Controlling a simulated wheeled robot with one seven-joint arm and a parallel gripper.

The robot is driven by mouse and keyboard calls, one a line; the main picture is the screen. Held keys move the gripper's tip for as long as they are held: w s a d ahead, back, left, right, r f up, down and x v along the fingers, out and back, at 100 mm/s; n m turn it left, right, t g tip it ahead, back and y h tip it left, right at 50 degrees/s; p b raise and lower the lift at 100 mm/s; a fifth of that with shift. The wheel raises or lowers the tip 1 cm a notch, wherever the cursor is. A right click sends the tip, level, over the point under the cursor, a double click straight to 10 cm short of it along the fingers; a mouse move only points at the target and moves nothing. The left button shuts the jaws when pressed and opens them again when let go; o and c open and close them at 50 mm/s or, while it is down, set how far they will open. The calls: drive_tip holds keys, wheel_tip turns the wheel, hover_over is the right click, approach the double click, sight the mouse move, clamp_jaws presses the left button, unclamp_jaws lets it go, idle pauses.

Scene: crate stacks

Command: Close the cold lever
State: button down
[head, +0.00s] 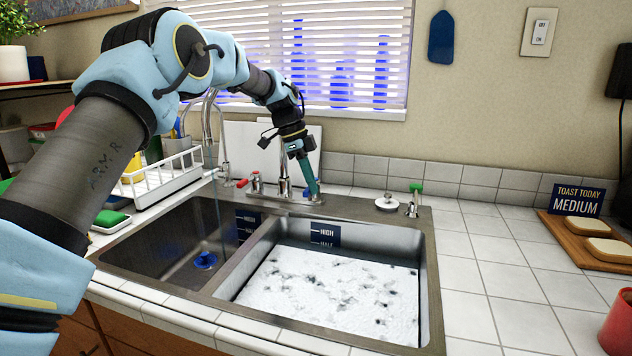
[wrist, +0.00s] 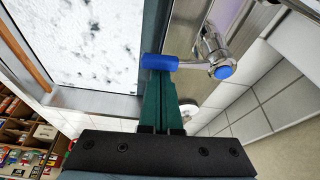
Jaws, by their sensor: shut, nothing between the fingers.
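The cold lever (wrist: 160,62) has a blue grip and a chrome stem with a blue cap; it shows in the wrist view. My gripper (wrist: 161,78) is shut and empty, its green fingers reaching up to the blue grip. Their tips overlap the grip's lower edge in the picture; I cannot tell whether they press on it. In the head view my gripper (head: 313,191) points down at the right side of the faucet base (head: 286,190), mostly covering the cold lever there. The red-handled hot lever (head: 243,183) is on the faucet's left.
The right basin (head: 432,290) holds white, dark-specked foam. The left basin (head: 150,250) has a blue drain piece (head: 205,260). A white dish rack (head: 160,180) stands at left. A green-topped fitting (head: 414,198) stands right of the faucet. The right counter is partly clear.

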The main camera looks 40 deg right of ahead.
drive_tip(key=shift+w+a, duration=0.1)
drive_tip(key=shift+w, duration=0.05)
idle(0.4)
wheel_tip(320, 180, up, 10)
drive_tip(key=b, duration=0.1)
drive_tip(key=shift+s+d+f, duration=0.2)
drive_tip(key=shift+s+f, duration=0.05)
drive_tip(key=shift+s, duration=0.05)
idle(0.3)
